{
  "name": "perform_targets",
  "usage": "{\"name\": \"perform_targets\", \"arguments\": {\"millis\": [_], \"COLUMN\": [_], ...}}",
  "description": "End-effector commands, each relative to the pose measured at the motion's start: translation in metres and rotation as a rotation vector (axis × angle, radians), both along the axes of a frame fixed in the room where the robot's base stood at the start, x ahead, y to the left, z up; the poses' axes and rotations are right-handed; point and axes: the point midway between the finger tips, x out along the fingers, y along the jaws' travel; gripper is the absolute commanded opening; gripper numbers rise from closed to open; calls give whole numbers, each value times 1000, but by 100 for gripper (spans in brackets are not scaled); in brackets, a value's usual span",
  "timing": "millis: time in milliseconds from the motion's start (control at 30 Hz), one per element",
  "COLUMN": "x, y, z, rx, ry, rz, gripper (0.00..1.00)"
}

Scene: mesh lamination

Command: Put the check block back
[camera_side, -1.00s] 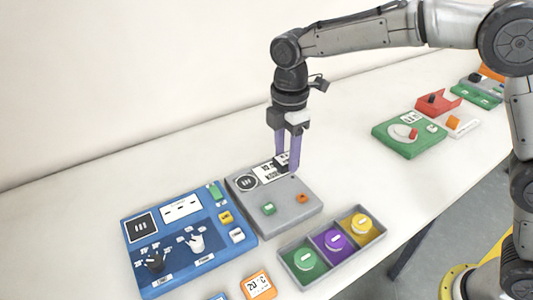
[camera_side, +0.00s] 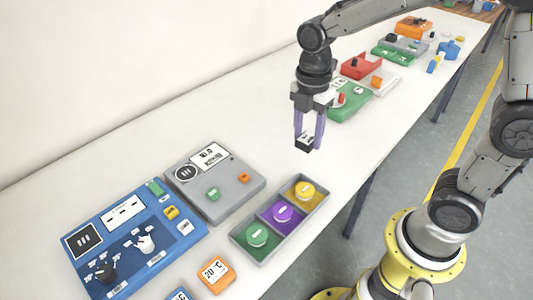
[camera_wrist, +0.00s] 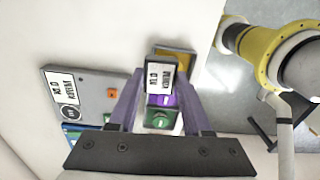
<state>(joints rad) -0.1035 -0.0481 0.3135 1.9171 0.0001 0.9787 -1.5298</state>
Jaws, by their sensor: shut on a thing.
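My gripper (camera_side: 309,143) is shut on the check block (camera_side: 305,142), a small dark block with a white face, and holds it up in the air to the right of the grey panel. In the wrist view, the block (camera_wrist: 160,76) sits between the fingertips and its white face carries black print. The grey panel (camera_side: 228,196) lies on the table with a white display, a round dark dial, a green button and an orange button. It also shows at the left of the wrist view (camera_wrist: 96,92).
A grey three-compartment tray (camera_side: 236,237) with yellow, purple and green round pieces lies in front of the grey panel. A blue panel (camera_side: 131,222) is at the left and an orange block (camera_side: 216,273) in front. Green and red stations stand behind my gripper. The back left table is clear.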

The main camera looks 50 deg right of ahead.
Motion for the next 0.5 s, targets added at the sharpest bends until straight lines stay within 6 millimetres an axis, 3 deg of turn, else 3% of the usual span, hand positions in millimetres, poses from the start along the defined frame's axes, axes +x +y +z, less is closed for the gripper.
{"name": "perform_targets", "arguments": {"millis": [100, 233, 500], "x": [-6, 2, 57], "y": [-14, -19, -17], "z": [4, 3, -21], "rx": [1, 2, 1], "ry": [-13, -19, -18], "rz": [-45, -62, -63], "gripper": [0, 0, 0]}}
